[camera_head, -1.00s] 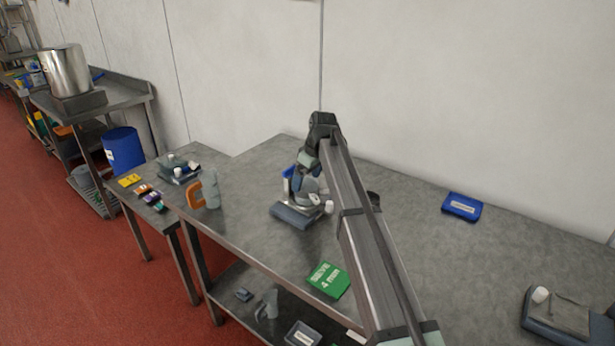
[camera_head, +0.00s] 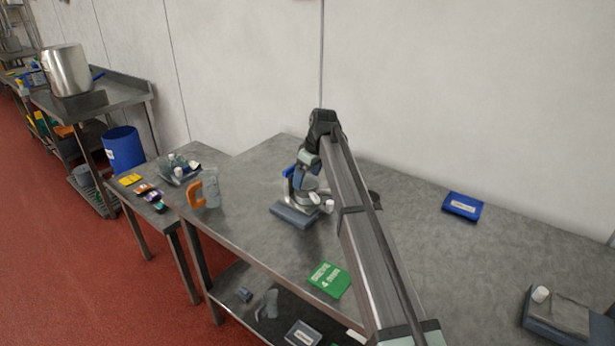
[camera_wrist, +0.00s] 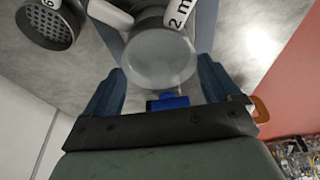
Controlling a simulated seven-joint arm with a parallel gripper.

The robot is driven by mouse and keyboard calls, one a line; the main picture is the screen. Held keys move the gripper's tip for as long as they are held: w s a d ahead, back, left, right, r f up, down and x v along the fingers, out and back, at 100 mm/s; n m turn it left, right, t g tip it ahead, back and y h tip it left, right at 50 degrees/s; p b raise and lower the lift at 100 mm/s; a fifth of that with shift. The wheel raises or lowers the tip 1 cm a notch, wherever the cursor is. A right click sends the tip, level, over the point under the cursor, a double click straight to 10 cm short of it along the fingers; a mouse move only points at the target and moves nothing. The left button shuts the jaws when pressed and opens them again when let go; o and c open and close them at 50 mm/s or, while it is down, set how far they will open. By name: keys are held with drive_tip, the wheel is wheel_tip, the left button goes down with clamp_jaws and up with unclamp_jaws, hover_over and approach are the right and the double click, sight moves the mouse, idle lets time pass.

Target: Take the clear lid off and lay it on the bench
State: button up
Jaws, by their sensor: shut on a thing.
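My gripper (camera_head: 306,184) is over the grey scale-like base (camera_head: 295,216) on the bench, partly hidden by my arm. In the wrist view my gripper (camera_wrist: 158,42) has its two blue-grey fingers on either side of the round, see-through clear lid (camera_wrist: 158,62), and is shut on it. A grey round body shows behind the lid, with a white tag reading "2 m" (camera_wrist: 180,14) beside it. I cannot tell whether the lid still touches what is below it.
A dark round sieve (camera_wrist: 48,24) stands near the gripper. The steel bench (camera_head: 410,240) has free room right of my arm.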

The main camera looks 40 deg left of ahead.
sight(307, 176)
drive_tip(key=shift+r, duration=0.75)
idle(0.3)
drive_tip(key=shift+r, duration=1.25)
drive_tip(key=shift+s+a, duration=0.25)
drive_tip(key=shift+s, duration=0.05)
drive_tip(key=s+d+f+n+g, duration=0.1)
drive_tip(key=s+d+f+n, duration=0.1)
drive_tip(key=s+d, duration=0.55)
drive_tip(key=s+d+f+n, duration=0.2)
drive_tip(key=s+d+n, duration=0.15)
drive_tip(key=s, duration=0.65)
drive_tip(key=shift+m, duration=0.45)
drive_tip(key=shift+w+d+f, duration=0.1)
drive_tip(key=shift+d+f, duration=0.05)
drive_tip(key=shift+f, duration=2.25)
drive_tip(key=shift+w+d+f, duration=0.1)
drive_tip(key=shift+f, duration=2.25)
drive_tip(key=shift+f, duration=0.1)
